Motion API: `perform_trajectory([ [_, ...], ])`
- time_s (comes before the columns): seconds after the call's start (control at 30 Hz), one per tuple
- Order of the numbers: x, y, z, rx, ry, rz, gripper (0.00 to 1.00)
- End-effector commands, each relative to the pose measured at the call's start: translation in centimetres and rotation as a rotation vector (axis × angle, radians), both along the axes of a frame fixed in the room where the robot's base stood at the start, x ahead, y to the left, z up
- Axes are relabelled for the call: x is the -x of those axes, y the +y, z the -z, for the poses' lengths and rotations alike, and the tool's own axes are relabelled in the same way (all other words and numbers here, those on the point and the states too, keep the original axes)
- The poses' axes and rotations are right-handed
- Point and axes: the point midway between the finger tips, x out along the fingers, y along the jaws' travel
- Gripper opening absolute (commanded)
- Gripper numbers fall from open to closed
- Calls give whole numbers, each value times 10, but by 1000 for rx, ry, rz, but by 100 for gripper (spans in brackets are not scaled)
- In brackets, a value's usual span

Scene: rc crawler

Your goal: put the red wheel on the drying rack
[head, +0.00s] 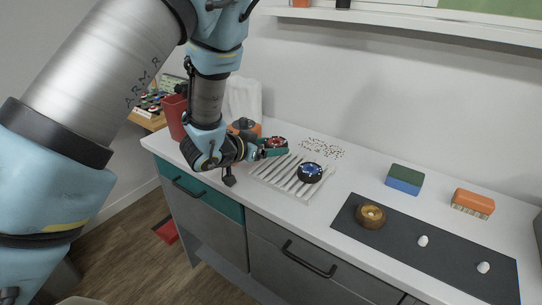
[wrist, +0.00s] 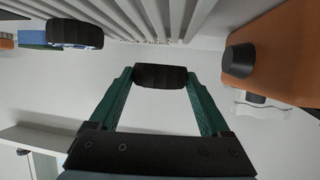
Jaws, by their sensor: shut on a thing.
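The red wheel (head: 277,142), a black tyre with a red hub, is pinched between the green fingers of my gripper (head: 270,149). In the wrist view its black tread (wrist: 160,76) spans the gap between both fingertips. The drying rack (head: 264,173) is a pale slatted tray on the counter. The held wheel shows at the rack's back left end; its exact height above the rack or counter is unclear. In the wrist view the rack's slats (wrist: 195,18) lie beyond the wheel. The rack's right part holds a blue-hubbed wheel (head: 310,172).
An orange container with a dark cap (head: 244,126) stands close behind my gripper; it also shows in the wrist view (wrist: 278,50). A red bin (head: 173,115) is at the left. A dark mat (head: 440,258) with a brown bowl (head: 371,216) lies right. The rack's left slats are bare.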

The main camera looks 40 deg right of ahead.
Motion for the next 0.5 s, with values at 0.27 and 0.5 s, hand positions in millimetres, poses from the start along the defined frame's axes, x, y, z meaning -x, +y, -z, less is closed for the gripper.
perform_trajectory([
  [0.27,0,0,28,-3,0,0,27],
  [0.5,0,0,39,1,-1,-1,27],
])
